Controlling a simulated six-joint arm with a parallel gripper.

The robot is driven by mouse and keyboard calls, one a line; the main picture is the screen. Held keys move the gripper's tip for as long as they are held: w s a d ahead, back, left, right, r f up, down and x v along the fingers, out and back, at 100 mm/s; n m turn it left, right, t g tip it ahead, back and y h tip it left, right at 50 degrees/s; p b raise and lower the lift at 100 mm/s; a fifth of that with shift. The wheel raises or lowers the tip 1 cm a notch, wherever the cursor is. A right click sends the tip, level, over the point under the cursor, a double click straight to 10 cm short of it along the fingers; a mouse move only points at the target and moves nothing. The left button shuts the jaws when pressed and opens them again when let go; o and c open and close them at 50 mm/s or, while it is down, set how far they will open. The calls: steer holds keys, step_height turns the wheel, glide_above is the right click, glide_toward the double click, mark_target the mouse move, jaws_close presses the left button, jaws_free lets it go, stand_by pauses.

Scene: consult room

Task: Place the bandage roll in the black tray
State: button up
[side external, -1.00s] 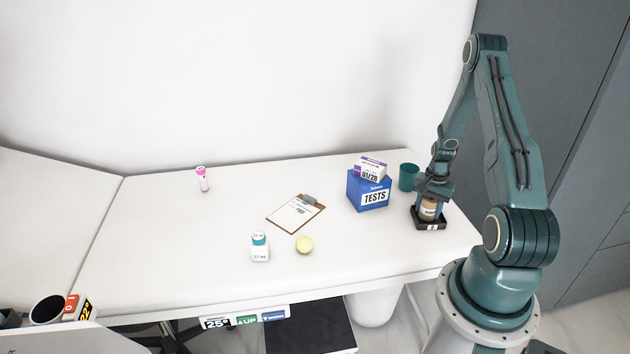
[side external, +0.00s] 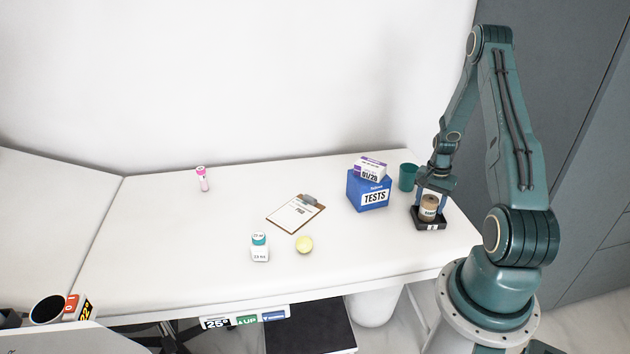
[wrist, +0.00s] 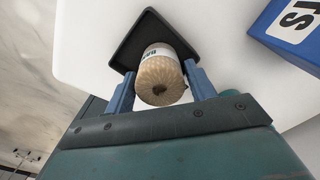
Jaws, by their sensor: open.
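The bandage roll (side external: 429,206) is tan with a white printed label. It stands upright inside the black tray (side external: 430,226) at the right end of the white table. My gripper (side external: 432,195) is open above the tray, its blue fingers on either side of the roll's upper part. In the wrist view the roll (wrist: 160,78) sits between the two fingertips (wrist: 160,84), with gaps beside it, and the tray (wrist: 128,52) lies beneath it. The roll hides part of the tray floor.
A blue TESTS box (side external: 368,192) with a smaller white and purple box (side external: 371,168) on top stands left of the tray. A teal cup (side external: 408,177) is behind. A clipboard (side external: 296,212), a yellow ball (side external: 304,245) and a small bottle (side external: 260,247) lie further left.

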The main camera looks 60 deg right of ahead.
mark_target(430, 199)
step_height(430, 199, up, 10)
steer(key=shift+f, duration=0.2)
stand_by(0.7)
steer(key=shift+w+a+r, duration=0.1)
steer(key=shift+r, duration=0.05)
steer(key=w+a+r+n+t+h, duration=0.1)
steer(key=w+a+r+n, duration=0.35)
steer(key=a+r, duration=0.5)
steer(key=w+a+r+n+t, duration=0.1)
steer(key=w+a+r+n, duration=0.35)
steer(key=a+r, duration=0.5)
steer(key=s+a+r+n+t, duration=0.1)
steer(key=s+a+r+n, duration=0.2)
steer(key=a, duration=0.3)
steer(key=s+a+r+n+t, duration=0.1)
steer(key=s+a+r+n, duration=0.1)
steer(key=a, duration=0.5)
steer(key=s+a+r+n+t+y, duration=0.1)
steer(key=s+a+r+n, duration=0.2)
steer(key=s+a, duration=0.3)
steer(key=shift+s+a+r+n+t, duration=0.3)
steer(key=shift+a+n, duration=0.1)
steer(key=shift+n, duration=0.1)
